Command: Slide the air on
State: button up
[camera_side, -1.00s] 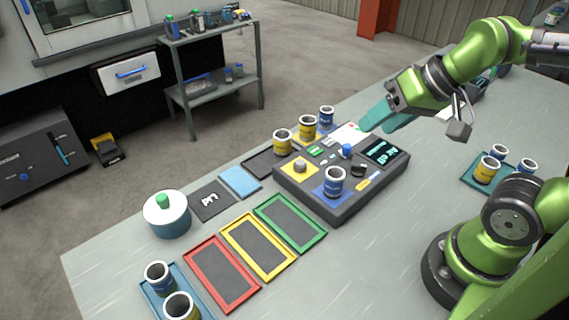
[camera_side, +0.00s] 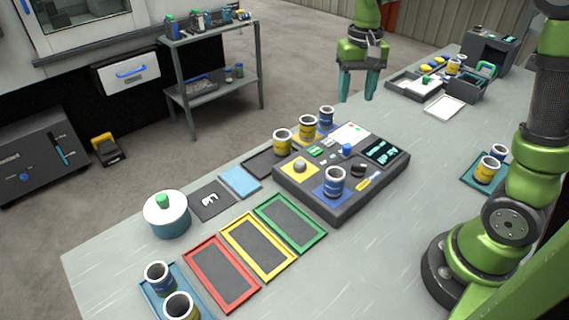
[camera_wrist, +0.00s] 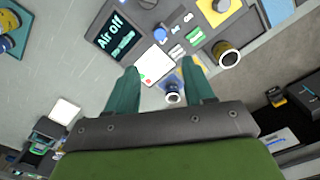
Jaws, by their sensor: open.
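The grey control panel (camera_side: 335,205) lies on the table with a lit display (camera_side: 385,151). In the wrist view the display (camera_wrist: 117,36) reads "Air off". A blue knob (camera_side: 346,149), green buttons (camera_side: 315,152), a black knob (camera_side: 358,170) and a yellow-handled part (camera_side: 369,181) are on the panel. A dark cabinet (camera_side: 35,165) at the far left has a teal upright handle in a slot (camera_side: 62,150) and a blue knob (camera_side: 24,177); I cannot tell which control is for air. My gripper (camera_side: 357,98) is open and empty, raised beyond the panel's far side, touching nothing.
Blue and yellow cups (camera_side: 307,127) stand behind the panel, and one blue cup (camera_side: 334,181) stands on it. Red, yellow and green trays (camera_side: 222,273) and a lidded pot (camera_side: 167,215) are left. Trays and boxes (camera_side: 445,105) stand at the back right.

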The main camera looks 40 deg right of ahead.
aim_at(347, 145)
notch_tip(347, 145, down, 14)
jog(key=shift+f, duration=0.1)
dwell(0.4)
grip_shut()
